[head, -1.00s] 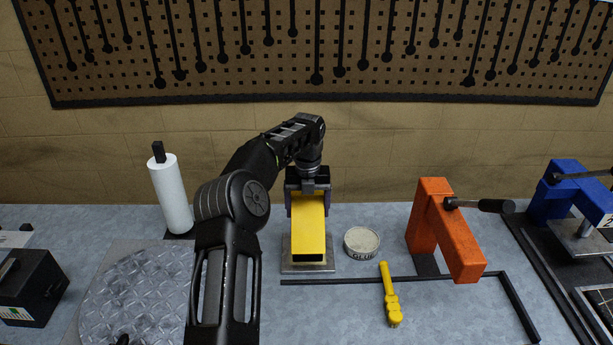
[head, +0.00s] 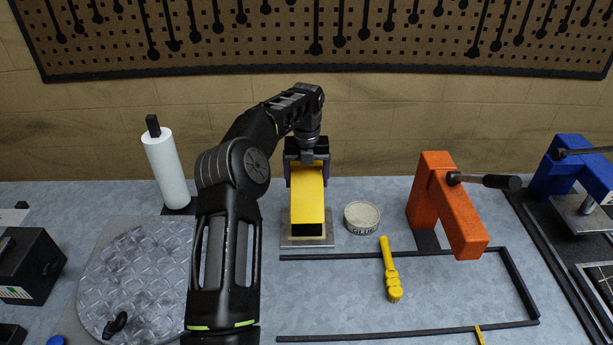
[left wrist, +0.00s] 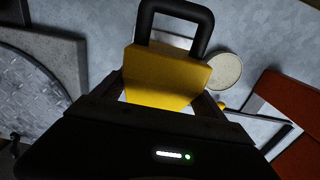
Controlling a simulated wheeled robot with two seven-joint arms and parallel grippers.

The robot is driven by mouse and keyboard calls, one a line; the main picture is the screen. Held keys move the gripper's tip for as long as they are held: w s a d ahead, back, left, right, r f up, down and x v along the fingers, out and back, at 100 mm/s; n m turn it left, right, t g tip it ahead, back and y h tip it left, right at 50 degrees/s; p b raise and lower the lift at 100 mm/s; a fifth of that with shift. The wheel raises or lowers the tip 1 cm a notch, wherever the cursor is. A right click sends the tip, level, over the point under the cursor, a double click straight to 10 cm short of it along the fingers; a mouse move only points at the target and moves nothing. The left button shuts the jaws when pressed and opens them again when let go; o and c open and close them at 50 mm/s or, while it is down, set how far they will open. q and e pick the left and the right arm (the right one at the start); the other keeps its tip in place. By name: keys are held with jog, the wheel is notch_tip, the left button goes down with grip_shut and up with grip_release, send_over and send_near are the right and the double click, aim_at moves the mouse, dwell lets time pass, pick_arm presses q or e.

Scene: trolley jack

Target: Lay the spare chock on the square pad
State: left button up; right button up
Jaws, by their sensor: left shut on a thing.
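The spare chock (head: 307,200) is a yellow block. In the head view it is upright in line with the square pad (head: 290,242), a thin grey metal plate on the bench. My left gripper (head: 307,172) is shut on the chock from behind and above. In the left wrist view the chock (left wrist: 165,78) sits between the fingers, with a black loop handle at its far end. The chock hides much of the pad, and I cannot tell whether its underside touches the plate. My right gripper is not in view.
A round tin (head: 362,217) stands just right of the pad. A white roll (head: 166,168) and a round tread plate (head: 135,275) are left.

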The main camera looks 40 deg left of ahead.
pick_arm(q)
jog(key=shift+f+b, duration=1.7)
jog(key=shift+f, duration=2.25)
jog(key=shift+f, duration=0.2)
jog(key=o, duration=1.9)
jog(key=shift+o, duration=0.5)
jog(key=shift+f, duration=0.1)
jog(key=shift+r, duration=0.3)
notch_tip(320, 180, up, 7)
jog(key=shift+r, duration=0.2)
